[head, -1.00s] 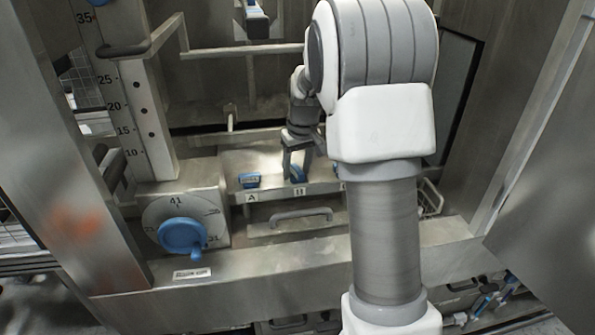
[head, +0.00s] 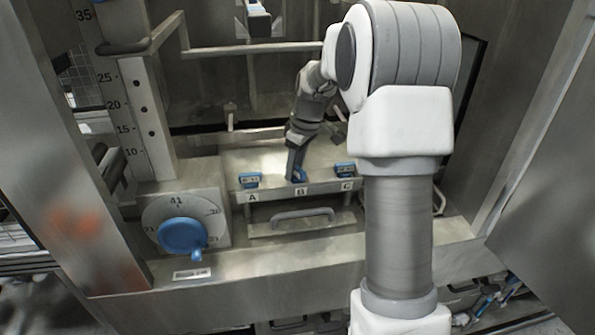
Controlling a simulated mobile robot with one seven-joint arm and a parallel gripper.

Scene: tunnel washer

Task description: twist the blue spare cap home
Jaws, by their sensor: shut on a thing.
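Blue caps sit along a metal shelf in the head view, above the labels A, B and C. My gripper (head: 297,171) points down at position B and is shut on the blue cap there (head: 300,177). The gripper hides much of this cap. I cannot tell which cap is the spare one, or how far the B cap is seated.
A blue crank knob (head: 184,236) on a numbered dial stands left of the shelf. A grey handle (head: 302,214) lies below the labels. A rail (head: 250,50) crosses behind, and a numbered scale column (head: 140,120) stands at left.

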